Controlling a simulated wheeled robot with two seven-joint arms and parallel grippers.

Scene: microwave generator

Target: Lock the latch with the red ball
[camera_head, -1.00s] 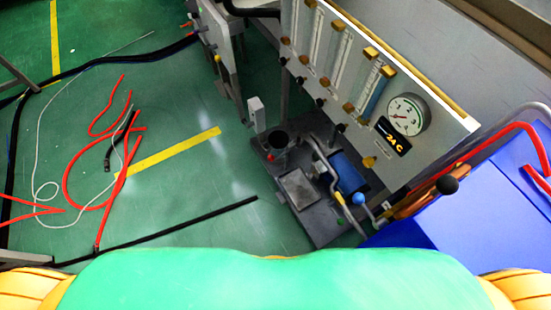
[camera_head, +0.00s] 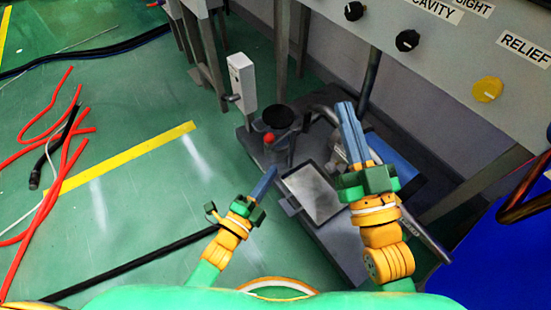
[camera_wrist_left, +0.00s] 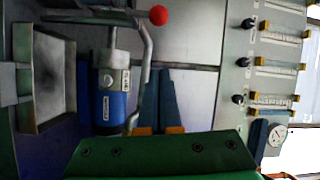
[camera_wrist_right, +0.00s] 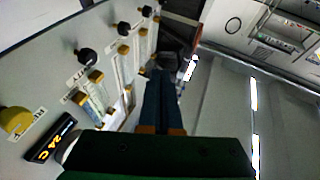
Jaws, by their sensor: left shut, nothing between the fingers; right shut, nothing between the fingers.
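The small red ball (camera_head: 269,139) shows in the head view beside a dark round cup (camera_head: 278,116) on the equipment base. In the left wrist view the red ball (camera_wrist_left: 158,15) is at the top, at the end of a grey bar. The latch itself is too small to tell locked from unlocked. My left gripper (camera_head: 274,171) is shut and empty, below the ball in the head view and apart from it.
A grey panel (camera_head: 430,60) with several knobs overhangs at the upper right. A grey post (camera_head: 240,78) stands behind the ball. A square metal tray (camera_head: 312,191) lies between my grippers. A blue box (camera_head: 490,250) is at the right. Green floor at the left has red hoses (camera_head: 55,195).

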